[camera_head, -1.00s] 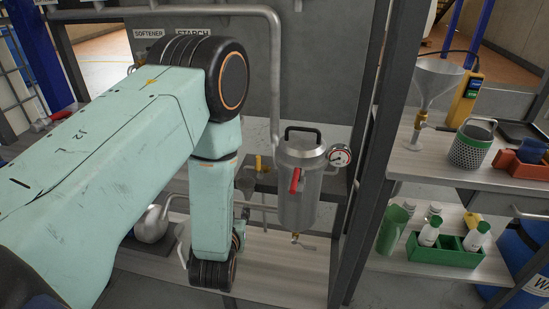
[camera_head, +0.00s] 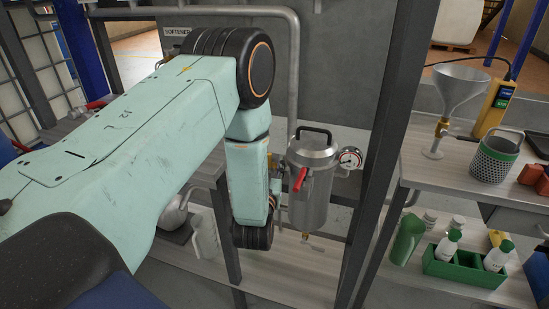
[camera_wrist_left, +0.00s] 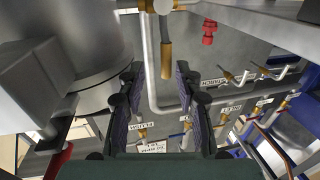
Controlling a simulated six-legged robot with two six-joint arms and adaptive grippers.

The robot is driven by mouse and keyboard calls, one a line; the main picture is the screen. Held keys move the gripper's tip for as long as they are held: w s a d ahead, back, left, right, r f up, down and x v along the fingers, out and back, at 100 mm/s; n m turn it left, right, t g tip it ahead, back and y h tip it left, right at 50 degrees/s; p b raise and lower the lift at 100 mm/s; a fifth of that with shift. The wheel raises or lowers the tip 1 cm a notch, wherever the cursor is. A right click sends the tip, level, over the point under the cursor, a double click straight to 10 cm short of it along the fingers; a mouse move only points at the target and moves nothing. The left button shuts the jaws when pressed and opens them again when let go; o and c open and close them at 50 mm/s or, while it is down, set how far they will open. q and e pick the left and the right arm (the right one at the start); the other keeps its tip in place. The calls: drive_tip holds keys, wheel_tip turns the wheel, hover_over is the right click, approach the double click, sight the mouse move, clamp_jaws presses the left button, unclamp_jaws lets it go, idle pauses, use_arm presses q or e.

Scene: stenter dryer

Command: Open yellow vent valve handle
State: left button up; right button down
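The yellow vent valve handle (camera_wrist_left: 166,60) hangs from a pipe fitting at the top of the left wrist view. It lies between the two finger lines of my left gripper (camera_wrist_left: 158,78), near the tips, with no visible contact. The fingers are spread apart and empty. In the head view my left arm covers most of this gripper and I cannot make out the handle clearly. The steel vessel (camera_head: 311,185) with a red lever (camera_head: 299,179) stands just right of my left wrist. My right gripper is in neither current view.
A pressure gauge (camera_head: 349,158) sits on the vessel's right side. A dark upright post (camera_head: 385,150) stands right of it. In the wrist view a grey pipe (camera_wrist_left: 150,60) runs close by.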

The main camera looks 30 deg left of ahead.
use_arm(q)
drive_tip(key=a, duration=0.1)
drive_tip(key=w, duration=0.1)
drive_tip(key=w+a, duration=0.1)
drive_tip(key=shift+a+f, duration=0.25)
drive_tip(key=shift+a, duration=0.1)
drive_tip(key=shift+w+d+r, duration=0.2)
drive_tip(key=shift+d, duration=0.5)
drive_tip(key=shift+c, duration=0.3)
drive_tip(key=shift+a+f, duration=0.2)
drive_tip(key=shift+a, duration=0.3)
drive_tip(key=c, duration=0.4)
drive_tip(key=shift+c, duration=1)
drive_tip(key=shift+d, duration=0.2)
clamp_jaws()
